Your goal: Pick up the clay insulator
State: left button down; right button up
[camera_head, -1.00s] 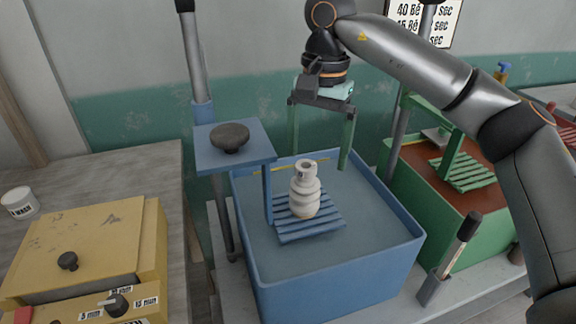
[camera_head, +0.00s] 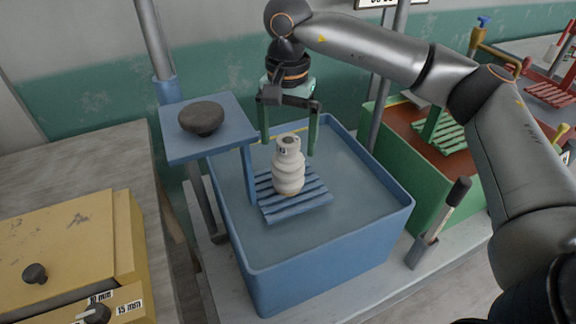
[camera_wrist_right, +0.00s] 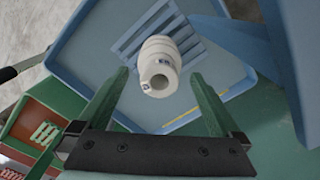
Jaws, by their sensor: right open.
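The clay insulator (camera_head: 288,170) is a pale, ribbed piece with a hole in its top. It stands upright on a blue slatted rack (camera_head: 300,203) in the blue tub. My right gripper (camera_head: 288,148) is open, with its two green fingers pointing down just behind and above the insulator. In the right wrist view the insulator (camera_wrist_right: 160,62) shows just ahead of the fingertips and between their lines (camera_wrist_right: 158,75). I see no contact. My left gripper is not in view.
The blue tub's wall (camera_head: 330,262) surrounds the rack. A blue platform with a dark knob (camera_head: 201,117) stands close on the left. A green tub (camera_head: 440,190) is to the right, and a yellow box (camera_head: 70,240) is at the lower left.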

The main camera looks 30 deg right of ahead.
aim_at(288, 154)
notch_tip(288, 154, down, 4)
jog(key=shift+f, duration=0.25)
jog(key=shift+c, duration=0.2)
jog(key=shift+r, duration=0.15)
grip_shut()
dwell(0.4)
